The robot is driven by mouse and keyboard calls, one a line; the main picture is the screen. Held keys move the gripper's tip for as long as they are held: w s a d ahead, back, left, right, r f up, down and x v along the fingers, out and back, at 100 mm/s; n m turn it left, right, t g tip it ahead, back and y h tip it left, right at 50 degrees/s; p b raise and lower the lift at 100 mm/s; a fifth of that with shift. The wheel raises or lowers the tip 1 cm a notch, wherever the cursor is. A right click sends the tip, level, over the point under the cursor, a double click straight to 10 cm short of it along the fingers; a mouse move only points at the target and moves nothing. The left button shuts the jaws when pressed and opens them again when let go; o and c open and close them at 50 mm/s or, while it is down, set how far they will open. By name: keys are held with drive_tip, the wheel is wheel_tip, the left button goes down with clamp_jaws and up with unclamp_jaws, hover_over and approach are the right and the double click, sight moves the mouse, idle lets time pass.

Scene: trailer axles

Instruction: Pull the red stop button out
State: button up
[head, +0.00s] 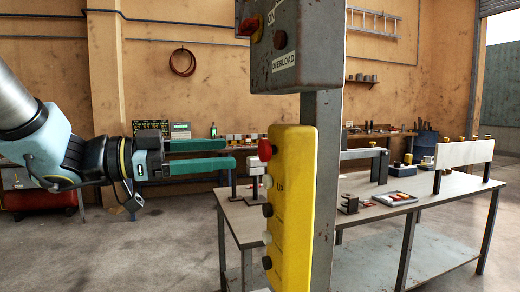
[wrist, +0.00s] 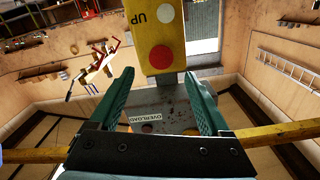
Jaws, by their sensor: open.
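The red stop button (head: 265,150) sticks out to the left from the upper part of a yellow control box (head: 297,210). In the wrist view the button (wrist: 161,54) is a red disc on the yellow box (wrist: 150,22), beside a white button and the letters UP. My gripper (head: 232,154) is open, its two green fingers pointing at the button from the left, with the tips a short way from it. In the wrist view my gripper (wrist: 160,85) has a finger on each side, and the button shows beyond the gap between the tips. Nothing is held.
A grey box (head: 300,50) marked OVERLOAD sits above the yellow box on a grey post (head: 326,160). Several more buttons line the yellow box below the red one. A workbench (head: 390,212) with tools stands behind.

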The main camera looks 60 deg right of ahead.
sight(262, 150)
drive_tip(key=p+x, duration=0.1)
drive_tip(key=x, duration=0.7)
drive_tip(key=shift+w+p, duration=0.1)
drive_tip(key=shift+p, duration=0.3)
clamp_jaws()
